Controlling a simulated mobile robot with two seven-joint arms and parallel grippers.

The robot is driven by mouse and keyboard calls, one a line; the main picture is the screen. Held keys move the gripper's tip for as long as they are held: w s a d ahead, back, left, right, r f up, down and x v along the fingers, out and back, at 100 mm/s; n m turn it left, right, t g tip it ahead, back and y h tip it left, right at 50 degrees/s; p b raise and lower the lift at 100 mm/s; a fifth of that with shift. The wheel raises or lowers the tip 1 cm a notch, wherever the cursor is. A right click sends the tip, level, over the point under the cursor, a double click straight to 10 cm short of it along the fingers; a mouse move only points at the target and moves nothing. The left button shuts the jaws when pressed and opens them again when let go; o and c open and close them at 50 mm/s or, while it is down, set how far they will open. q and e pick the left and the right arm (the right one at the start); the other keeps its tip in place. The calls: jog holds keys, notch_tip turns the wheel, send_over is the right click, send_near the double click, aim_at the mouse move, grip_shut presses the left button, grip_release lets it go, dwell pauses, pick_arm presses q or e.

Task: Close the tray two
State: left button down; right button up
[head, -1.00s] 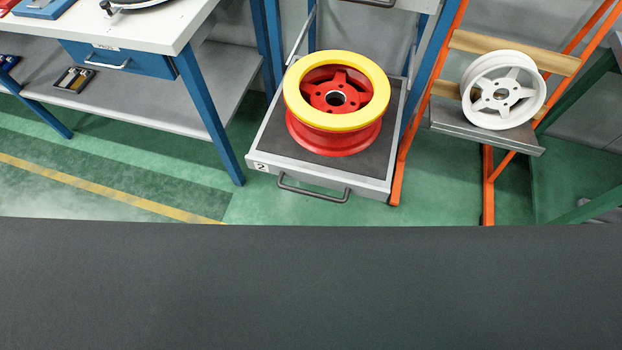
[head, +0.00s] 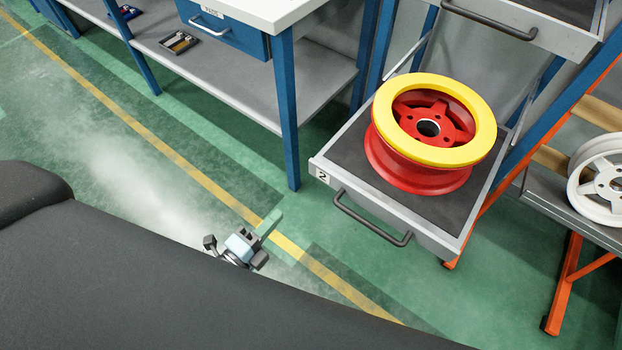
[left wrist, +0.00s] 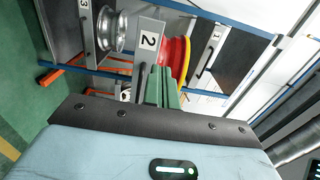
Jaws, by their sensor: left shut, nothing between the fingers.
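Tray two (head: 320,174) is a grey drawer with a "2" label, pulled out of its rack. Its dark bar handle (head: 372,221) runs along the front. A red wheel with a yellow rim (head: 425,135) lies on it. My left gripper (head: 270,222) has green fingers, shut and empty, over the floor to the lower left of the tray front, apart from it. In the left wrist view, tray two's front (left wrist: 149,45) and the red and yellow wheel (left wrist: 172,58) show beyond the gripper's fingers (left wrist: 165,82), which partly hide the tray. My right gripper is not in view.
Another tray (head: 570,30) sits above, with its own handle. A blue-legged workbench (head: 285,110) stands to the left. An orange stand with a white wheel (head: 600,180) is at the right. Green floor before the tray is free.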

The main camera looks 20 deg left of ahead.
aim_at(320, 168)
pick_arm(q)
jog(key=p+x, duration=0.1)
jog(key=x, duration=1.3)
jog(key=shift+w, duration=0.1)
